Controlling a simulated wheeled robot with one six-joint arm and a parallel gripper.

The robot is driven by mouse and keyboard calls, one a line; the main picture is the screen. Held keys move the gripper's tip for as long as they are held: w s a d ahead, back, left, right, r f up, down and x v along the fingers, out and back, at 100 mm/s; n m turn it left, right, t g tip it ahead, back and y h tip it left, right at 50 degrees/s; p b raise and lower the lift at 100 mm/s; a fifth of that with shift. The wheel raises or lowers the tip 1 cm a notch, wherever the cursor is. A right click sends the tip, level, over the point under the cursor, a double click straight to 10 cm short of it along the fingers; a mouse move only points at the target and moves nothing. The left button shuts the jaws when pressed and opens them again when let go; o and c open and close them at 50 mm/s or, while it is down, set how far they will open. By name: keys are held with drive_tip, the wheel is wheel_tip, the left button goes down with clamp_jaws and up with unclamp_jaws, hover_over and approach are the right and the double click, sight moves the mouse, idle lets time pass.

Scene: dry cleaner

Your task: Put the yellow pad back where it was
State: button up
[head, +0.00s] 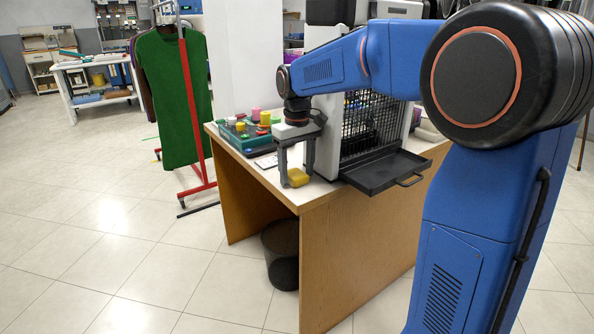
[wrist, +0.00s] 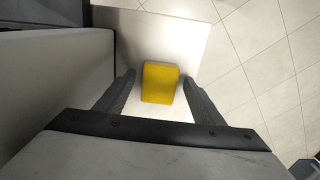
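The yellow pad (head: 298,178) lies near the front corner of the wooden table (head: 355,248). In the wrist view the yellow pad (wrist: 160,82) is a rounded block on the white tabletop, between and just beyond my fingertips. My gripper (head: 296,179) points down over the pad. In the wrist view my gripper (wrist: 160,84) is open, with a gap between each finger and the pad. A green tray (head: 247,141) with several coloured items stands on the table behind my gripper.
A grey cabinet with a black grid front (head: 370,125) stands right of my gripper, with a black pull-out tray (head: 386,170) beside it. A rack with a green garment (head: 172,95) stands left of the table. A black bin (head: 282,252) is under the table. Floor at left is clear.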

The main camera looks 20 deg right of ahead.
sight(297, 174)
wheel_tip(297, 174, up, 12)
drive_tip(key=s+d+f+m+t, duration=0.1)
drive_tip(key=s+d+f, duration=0.15)
drive_tip(key=s, duration=0.65)
drive_tip(key=s+d+f+m+t, duration=0.1)
drive_tip(key=s+d+f+t, duration=0.15)
drive_tip(key=s, duration=0.75)
drive_tip(key=s+d+f+m+t, duration=0.1)
drive_tip(key=s+f, duration=1.2)
drive_tip(key=s, duration=0.1)
drive_tip(key=shift+d+m, duration=0.25)
drive_tip(key=shift+m, duration=0.05)
